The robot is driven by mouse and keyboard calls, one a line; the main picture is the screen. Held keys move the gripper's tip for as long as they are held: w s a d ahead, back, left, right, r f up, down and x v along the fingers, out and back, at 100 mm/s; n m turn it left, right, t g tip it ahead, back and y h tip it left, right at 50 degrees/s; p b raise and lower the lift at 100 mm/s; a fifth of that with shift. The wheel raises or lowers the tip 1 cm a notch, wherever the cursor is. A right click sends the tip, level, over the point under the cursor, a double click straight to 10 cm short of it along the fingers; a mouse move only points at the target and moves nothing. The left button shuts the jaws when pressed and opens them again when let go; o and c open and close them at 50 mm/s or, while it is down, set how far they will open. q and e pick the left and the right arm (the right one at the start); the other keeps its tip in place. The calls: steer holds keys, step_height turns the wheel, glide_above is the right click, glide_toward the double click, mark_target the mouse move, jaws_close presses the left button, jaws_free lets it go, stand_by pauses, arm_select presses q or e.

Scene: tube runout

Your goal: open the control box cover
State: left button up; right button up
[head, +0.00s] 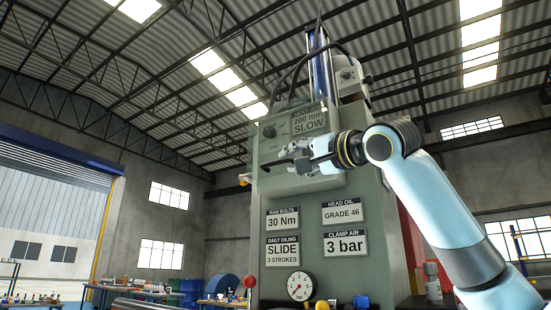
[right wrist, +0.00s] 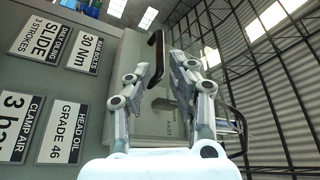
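The control box (head: 262,142) sits high on the front of the grey-green machine. Its front carries a round knob (head: 269,131) and a label reading 200 mm SLOW (head: 309,121). My right gripper (head: 298,158) is in front of the box's lower part and hides some of it. In the right wrist view, my right gripper (right wrist: 160,64) has its fingers spread apart. A dark bar handle (right wrist: 157,48) on the cover shows between and just beyond the fingertips. I cannot tell whether a finger touches it. The cover looks shut. My left gripper is not in view.
The machine front (head: 315,262) below the box carries several printed labels and a pressure gauge (head: 300,286). A red ball knob (head: 250,282) stands at its lower left. Dark cables and a blue cylinder (head: 320,65) rise above the box. Workbenches stand far back left.

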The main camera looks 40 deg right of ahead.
mark_target(279, 163)
steer(key=p+x, duration=0.2)
steer(key=x, duration=0.5)
steer(key=shift+w, duration=0.1)
jaws_close()
